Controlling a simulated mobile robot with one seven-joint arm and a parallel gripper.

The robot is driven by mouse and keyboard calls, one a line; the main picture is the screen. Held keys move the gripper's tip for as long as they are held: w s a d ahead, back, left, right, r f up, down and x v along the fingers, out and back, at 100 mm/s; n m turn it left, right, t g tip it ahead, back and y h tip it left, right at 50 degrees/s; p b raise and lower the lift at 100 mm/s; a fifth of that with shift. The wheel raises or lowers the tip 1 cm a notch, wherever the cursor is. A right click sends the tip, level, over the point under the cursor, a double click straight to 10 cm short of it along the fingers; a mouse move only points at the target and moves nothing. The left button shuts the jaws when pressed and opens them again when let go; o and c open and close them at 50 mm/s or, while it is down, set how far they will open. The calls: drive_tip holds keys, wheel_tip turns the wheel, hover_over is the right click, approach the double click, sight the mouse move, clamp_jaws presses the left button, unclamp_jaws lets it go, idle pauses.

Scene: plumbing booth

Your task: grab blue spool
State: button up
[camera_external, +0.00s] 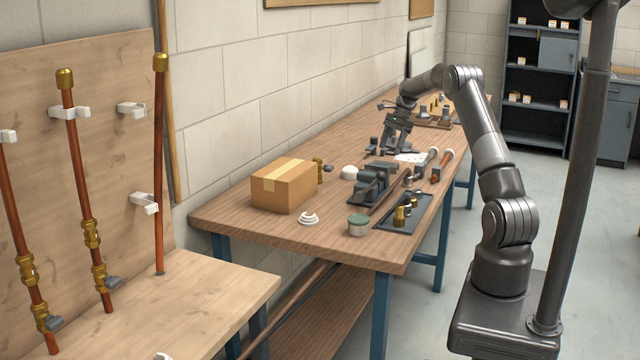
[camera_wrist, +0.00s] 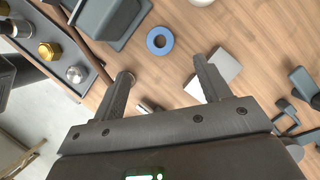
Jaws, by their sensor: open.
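The blue spool (camera_wrist: 160,51) shows in the wrist view as a small blue ring with a hole, lying on the wooden bench top. It is near the top middle of that view. My gripper (camera_wrist: 163,72) is open and empty above the bench. The spool appears beyond the fingertips, roughly in line with the gap between them, and nothing touches it. In the external view my gripper (camera_external: 396,148) is low over the far part of the bench. I cannot make out the spool in that view.
A pale grey block (camera_wrist: 226,66) lies by the right finger. A grey vise-like tool (camera_wrist: 112,18) and a dark tray (camera_wrist: 42,32) with fittings are at the left.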

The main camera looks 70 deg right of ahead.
drive_tip(key=x, duration=1.1)
drive_tip(key=shift+s+d, duration=0.2)
drive_tip(key=shift+d, duration=0.05)
drive_tip(key=shift+c, duration=0.3)
drive_tip(key=c, duration=1)
